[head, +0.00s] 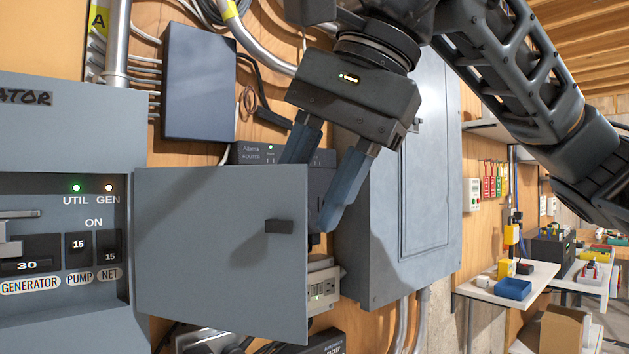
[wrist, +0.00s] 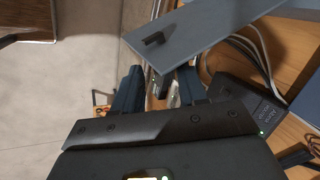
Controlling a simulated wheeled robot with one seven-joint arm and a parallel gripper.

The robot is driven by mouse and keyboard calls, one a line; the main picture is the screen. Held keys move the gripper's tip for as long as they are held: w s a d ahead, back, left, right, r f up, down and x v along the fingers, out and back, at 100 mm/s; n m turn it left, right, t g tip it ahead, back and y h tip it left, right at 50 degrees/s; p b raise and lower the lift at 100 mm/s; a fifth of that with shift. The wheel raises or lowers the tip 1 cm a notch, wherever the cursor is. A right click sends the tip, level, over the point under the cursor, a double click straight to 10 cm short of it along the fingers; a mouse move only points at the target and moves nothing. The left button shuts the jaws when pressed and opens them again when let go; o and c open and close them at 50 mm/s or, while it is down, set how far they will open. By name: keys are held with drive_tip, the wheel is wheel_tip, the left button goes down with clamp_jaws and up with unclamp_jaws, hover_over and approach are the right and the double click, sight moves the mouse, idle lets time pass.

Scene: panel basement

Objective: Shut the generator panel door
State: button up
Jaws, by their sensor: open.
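The generator panel (head: 60,135) is at the left of the head view. Its grey door (head: 215,225) stands open, swung out to the right from its hinge side, with a small dark handle (head: 279,226) near its free edge. The door also shows in the wrist view (wrist: 215,30), with the handle (wrist: 153,41). My gripper (head: 312,195) is open and empty, fingers pointing down, at the door's upper right edge. One finger is partly hidden behind the door; the other is right of its free edge. I cannot tell whether either touches it.
A larger grey electrical box (head: 400,190) stands right behind my gripper. A dark junction box (head: 198,82) with cables is above the door. Small devices (head: 322,285) sit on the wall behind the door. A shelf with a blue bin (head: 513,289) is at the far right.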

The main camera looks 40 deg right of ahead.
drive_tip(key=shift+c, duration=0.3)
clamp_jaws()
idle(0.3)
